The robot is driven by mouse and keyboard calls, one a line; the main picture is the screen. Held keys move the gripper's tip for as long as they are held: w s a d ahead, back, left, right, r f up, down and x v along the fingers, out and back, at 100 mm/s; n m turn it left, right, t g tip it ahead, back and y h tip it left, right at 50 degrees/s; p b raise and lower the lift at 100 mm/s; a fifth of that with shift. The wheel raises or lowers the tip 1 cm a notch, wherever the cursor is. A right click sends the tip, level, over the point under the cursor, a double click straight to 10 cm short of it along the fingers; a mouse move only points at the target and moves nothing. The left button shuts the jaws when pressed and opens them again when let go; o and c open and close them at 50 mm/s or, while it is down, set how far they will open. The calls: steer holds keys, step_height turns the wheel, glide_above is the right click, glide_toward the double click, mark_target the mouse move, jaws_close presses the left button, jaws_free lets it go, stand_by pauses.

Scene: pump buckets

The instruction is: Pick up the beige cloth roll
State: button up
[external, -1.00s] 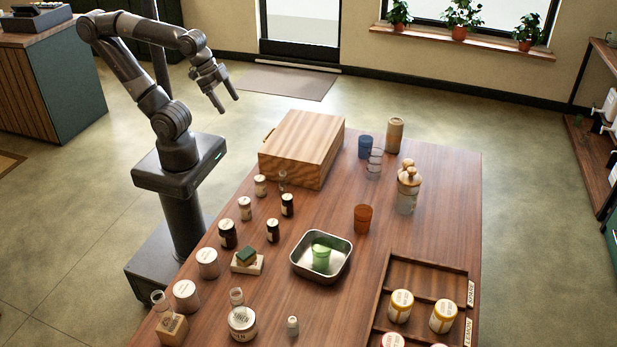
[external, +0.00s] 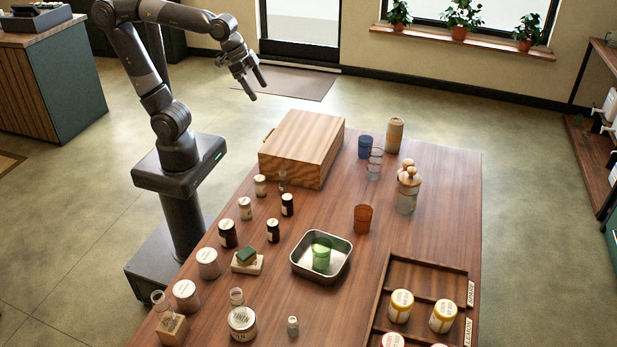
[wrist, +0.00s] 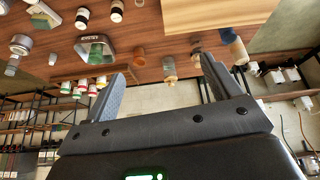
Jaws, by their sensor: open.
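A tan upright cylinder (external: 395,136) stands at the far end of the table, right of the wooden box. It is the closest match I see to the beige cloth roll, but its texture is too small to confirm. A tan cylinder, likely the same one, shows in the wrist view (wrist: 239,52), right of my gripper's fingers. My gripper (external: 259,91) is open and empty, in the air beyond the wooden box and left of the cylinder. Its two spread fingers also show in the wrist view (wrist: 163,83), with nothing between them.
A wooden box (external: 302,148) stands between my base and the cylinder. A blue cup (external: 365,147), stacked clear glasses (external: 375,165) and a corked jar (external: 408,192) stand near the cylinder. A steel pan (external: 338,268) holds a green cup. Several jars line the table's left side.

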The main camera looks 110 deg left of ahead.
steer(key=w+a+r+n, duration=0.1)
steer(key=w+a, duration=0.3)
steer(key=w, duration=0.4)
steer(key=w+a+n, duration=0.1)
steer(key=w+a, duration=0.3)
steer(key=w, duration=0.3)
steer(key=n+g+y, duration=0.2)
steer(key=n, duration=0.2)
glide_above(393, 121)
steer(key=s+d, duration=0.2)
step_height(393, 121, down, 19)
steer(key=x, duration=0.5)
steer(key=shift+a+f, duration=0.25)
steer(key=shift+a, duration=0.2)
steer(key=shift+x, duration=2.85)
steer(key=shift+w+a, duration=0.15)
steer(key=shift+w, duration=0.05)
steer(key=shift+r, duration=0.1)
steer(key=c, duration=1.1)
